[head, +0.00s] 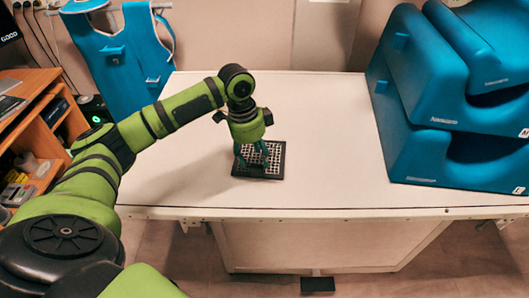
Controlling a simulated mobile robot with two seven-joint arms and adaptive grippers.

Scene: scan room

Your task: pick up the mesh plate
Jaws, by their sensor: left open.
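The mesh plate (274,171) is a dark-framed square with a pale grid. It lies flat on the white table (330,130), left of the table's middle. My left gripper (252,164) points down over the plate, with its fingers apart and empty. The fingertips overlap the plate in the picture; I cannot tell whether they touch it. The gripper hides part of the plate's far and middle area. My right gripper is not in view.
Large blue foam blocks (420,110) are stacked at the table's right end. A blue apron (120,60) hangs behind the table at the left. A wooden shelf (40,110) with small items stands at the far left. The table around the plate is clear.

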